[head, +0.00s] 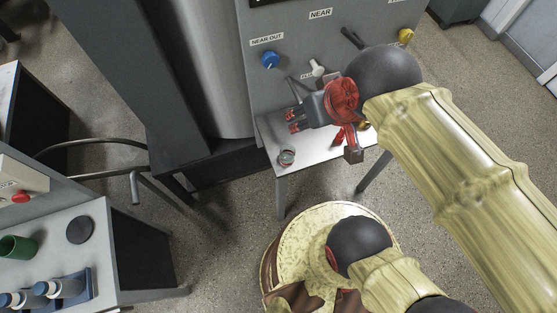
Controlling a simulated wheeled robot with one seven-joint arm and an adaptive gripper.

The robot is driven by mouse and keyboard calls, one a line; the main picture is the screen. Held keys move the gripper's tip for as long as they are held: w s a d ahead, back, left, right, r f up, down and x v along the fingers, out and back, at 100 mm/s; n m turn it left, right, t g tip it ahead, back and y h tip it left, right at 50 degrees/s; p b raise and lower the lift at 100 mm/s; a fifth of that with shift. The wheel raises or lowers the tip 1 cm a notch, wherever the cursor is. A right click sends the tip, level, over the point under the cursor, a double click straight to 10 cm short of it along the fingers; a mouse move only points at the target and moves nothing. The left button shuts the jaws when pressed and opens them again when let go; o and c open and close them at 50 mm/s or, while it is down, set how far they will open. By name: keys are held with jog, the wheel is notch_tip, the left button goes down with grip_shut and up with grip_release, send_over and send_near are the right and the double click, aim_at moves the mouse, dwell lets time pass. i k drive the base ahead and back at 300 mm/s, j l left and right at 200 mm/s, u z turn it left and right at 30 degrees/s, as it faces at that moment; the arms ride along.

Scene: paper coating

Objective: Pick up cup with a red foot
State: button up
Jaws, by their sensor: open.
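A small clear cup with a reddish foot (286,158) stands on the small light table (275,135) below the grey panel, near the table's left front corner. My gripper (291,120) is above the table, up and slightly right of the cup in the picture, with its fingers pointing left. The fingers are dark with red parts. They are open and hold nothing that I can see. The gripper and the cup look apart. My wrist and arm hide the right part of the table.
The panel (290,80) with a blue knob (270,60) and a yellow knob (406,36) rises behind the table. At left, a grey bench (100,265) carries a green cup (17,247), a dark disc (80,230) and a blue bottle rack (70,290).

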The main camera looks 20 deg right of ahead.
aim_at(287, 152)
jog(key=j+z, duration=0.1)
jog(key=z, duration=1.3)
jog(key=k+j+z, duration=0.15)
jog(key=k+j, duration=0.3)
jog(key=k+j+z, duration=0.2)
jog(key=k+j, duration=0.2)
jog(key=k, duration=0.15)
